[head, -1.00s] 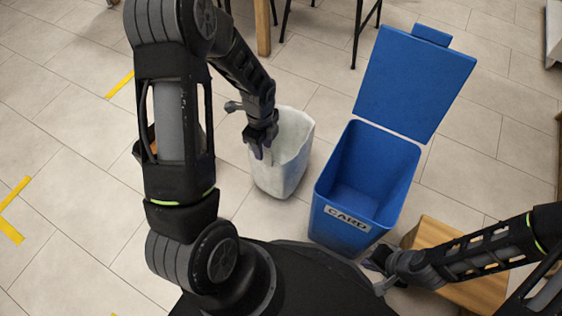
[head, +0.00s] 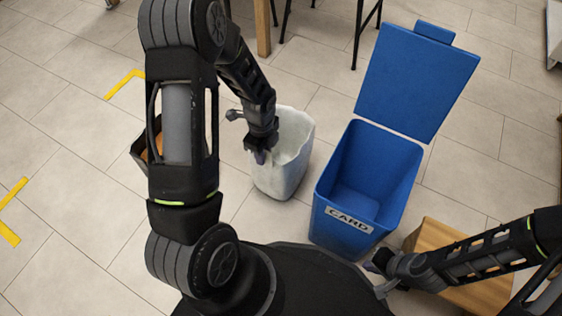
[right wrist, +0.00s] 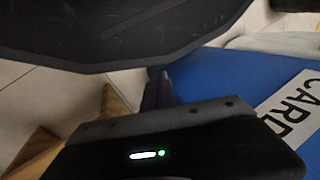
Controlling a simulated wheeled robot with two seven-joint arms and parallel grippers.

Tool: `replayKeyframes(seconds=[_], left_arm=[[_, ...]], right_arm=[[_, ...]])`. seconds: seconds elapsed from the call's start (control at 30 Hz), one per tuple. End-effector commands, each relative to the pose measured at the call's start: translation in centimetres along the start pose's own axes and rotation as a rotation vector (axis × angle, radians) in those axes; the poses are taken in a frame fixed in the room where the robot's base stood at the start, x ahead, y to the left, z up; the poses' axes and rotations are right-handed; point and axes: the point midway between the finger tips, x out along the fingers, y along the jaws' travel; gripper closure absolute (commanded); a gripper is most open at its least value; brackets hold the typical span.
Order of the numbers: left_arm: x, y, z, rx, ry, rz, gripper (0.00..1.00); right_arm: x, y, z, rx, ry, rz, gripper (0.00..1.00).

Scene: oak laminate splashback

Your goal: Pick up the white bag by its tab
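The white bag (head: 295,178) stands upright and open-topped on the tiled floor, left of the blue bin. My left gripper (head: 262,157) points down at the bag's left rim, overlapping it in the head view. A purple fingertip shows there, but I cannot tell whether it touches the bag or whether the fingers are open. I cannot make out the tab; the gripper may hide it. My right gripper (head: 374,264) is low by the bin's front right. In the right wrist view its purple fingers (right wrist: 158,92) are close together with nothing visible between them.
The blue bin (head: 330,200) labelled CARD has its lid (head: 415,80) raised. A wooden box (head: 430,240) stands at its right. A dark container (head: 140,155) is partly hidden behind my left arm. Stool legs stand at the back. Floor at left is clear, with yellow tape.

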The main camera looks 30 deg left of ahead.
Motion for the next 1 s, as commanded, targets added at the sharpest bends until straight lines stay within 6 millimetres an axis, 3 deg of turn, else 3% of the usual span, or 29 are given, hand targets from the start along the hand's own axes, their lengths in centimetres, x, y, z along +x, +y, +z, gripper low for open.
replayKeyframes(seconds=[0.3,1.0], left_arm=[[0.0,0.0,0.0,0.0,0.0,0.0,1.0],[-0.01,-0.01,0.0,0.0,0.0,0.0,1.0]], right_arm=[[0.0,0.0,0.0,0.0,0.0,0.0,1.0],[0.0,0.0,0.0,0.0,0.0,0.0,1.0]])
